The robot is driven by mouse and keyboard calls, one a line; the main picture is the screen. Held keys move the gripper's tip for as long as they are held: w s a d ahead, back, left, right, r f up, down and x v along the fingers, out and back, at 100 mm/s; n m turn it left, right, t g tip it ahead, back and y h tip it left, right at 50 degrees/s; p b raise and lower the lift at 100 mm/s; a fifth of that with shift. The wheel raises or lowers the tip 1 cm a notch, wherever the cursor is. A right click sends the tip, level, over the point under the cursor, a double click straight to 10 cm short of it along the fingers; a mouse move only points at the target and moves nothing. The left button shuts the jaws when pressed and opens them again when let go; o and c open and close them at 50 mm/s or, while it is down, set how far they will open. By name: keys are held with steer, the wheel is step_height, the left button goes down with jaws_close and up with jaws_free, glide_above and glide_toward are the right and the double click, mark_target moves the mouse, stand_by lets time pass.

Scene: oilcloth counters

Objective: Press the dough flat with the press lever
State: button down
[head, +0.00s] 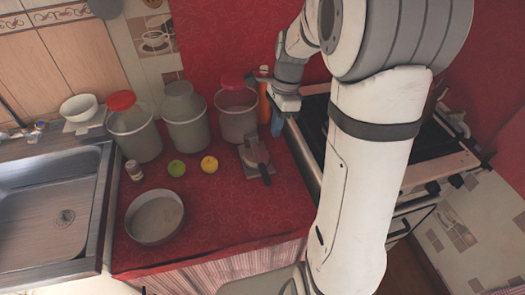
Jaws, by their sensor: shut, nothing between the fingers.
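The press (247,167) is a small grey device with a round plate and a dark lever handle (265,174) that points to the front. It stands on the red oilcloth counter near its right side. I cannot make out the dough; it may be hidden in the press. My gripper (277,129) points down behind and to the right of the press, near the counter's back right. It looks apart from the lever. Its fingers are small in view and are shut with nothing between them.
Several lidded canisters (186,124) stand along the back. A green fruit (176,169), a yellow fruit (209,164), a small jar (134,171) and a round pan (154,217) are left of the press. A stove (415,165) is right, a sink (55,215) left. The front right counter is clear.

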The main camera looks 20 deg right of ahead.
mark_target(266, 174)
steer(key=x, duration=1.4)
steer(key=shift+f, duration=0.1)
